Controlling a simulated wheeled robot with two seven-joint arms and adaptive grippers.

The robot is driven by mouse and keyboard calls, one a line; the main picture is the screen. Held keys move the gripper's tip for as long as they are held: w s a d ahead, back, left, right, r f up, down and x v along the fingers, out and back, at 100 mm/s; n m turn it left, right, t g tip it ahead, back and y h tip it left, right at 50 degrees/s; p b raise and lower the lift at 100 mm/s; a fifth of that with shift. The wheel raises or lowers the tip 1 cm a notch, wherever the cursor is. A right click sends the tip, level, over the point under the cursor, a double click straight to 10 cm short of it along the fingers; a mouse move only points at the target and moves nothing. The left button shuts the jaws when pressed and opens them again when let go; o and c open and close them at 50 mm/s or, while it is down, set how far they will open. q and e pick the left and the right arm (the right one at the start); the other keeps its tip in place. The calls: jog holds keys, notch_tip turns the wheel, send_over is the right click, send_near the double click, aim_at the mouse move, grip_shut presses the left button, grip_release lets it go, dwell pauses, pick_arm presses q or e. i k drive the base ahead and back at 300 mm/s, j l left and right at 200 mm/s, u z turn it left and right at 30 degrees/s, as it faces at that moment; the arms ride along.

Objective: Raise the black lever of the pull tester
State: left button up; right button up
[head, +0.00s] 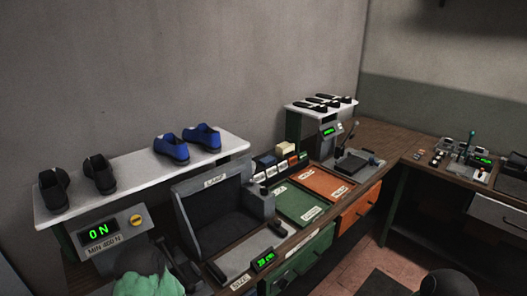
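At the left front, a grey unit (137,224) carries a green display reading "0 N" and a label "MIN 400 N"; I take it to be the pull tester. A yellow-orange knob (136,221) is beside the display. A dark bar-like part (172,262) slants up just right of a green cloth-like thing (148,285); I cannot tell whether it is the black lever. Another machine (355,162) further back has an upright lever with a dark knob. Neither of my grippers can be made out in the view.
A white shelf (130,180) bears two black and two blue shoes. A grey open box (222,208) stands mid-bench, with green and orange trays (325,184) to its right. A side bench (455,180) holds a green-knobbed lever device. Dark shapes at the bottom right are unclear.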

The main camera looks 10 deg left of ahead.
aim_at(177, 270)
jog(key=l+u, duration=0.1)
jog(key=u, duration=0.3)
jog(key=l+u, duration=0.15)
jog(key=u, duration=0.25)
jog(key=k+j, duration=0.05)
